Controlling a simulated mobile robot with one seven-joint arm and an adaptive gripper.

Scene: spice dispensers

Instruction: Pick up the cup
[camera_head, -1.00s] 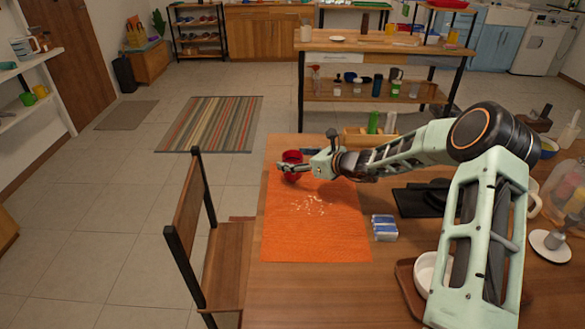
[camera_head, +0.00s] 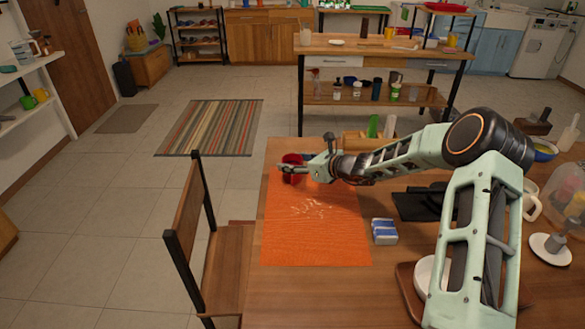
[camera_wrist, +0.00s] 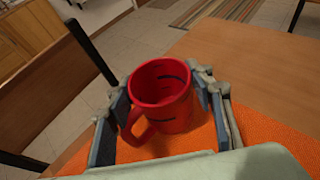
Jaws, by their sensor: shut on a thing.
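A red cup (camera_wrist: 163,103) with a handle is upright between the two fingers of my gripper (camera_wrist: 165,112) in the wrist view. The fingers press on it from both sides, and its handle points toward the lower left. In the head view the cup (camera_head: 292,168) shows at the far end of the orange mat (camera_head: 315,225), partly hidden by my gripper (camera_head: 292,169). I cannot tell how far its base is from the mat.
A wooden chair (camera_head: 225,265) stands at the table's left edge. A blue-and-white packet (camera_head: 384,231) lies right of the mat. Pale crumbs lie on the mat. A wooden holder (camera_head: 365,139) with a green item stands at the table's back.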

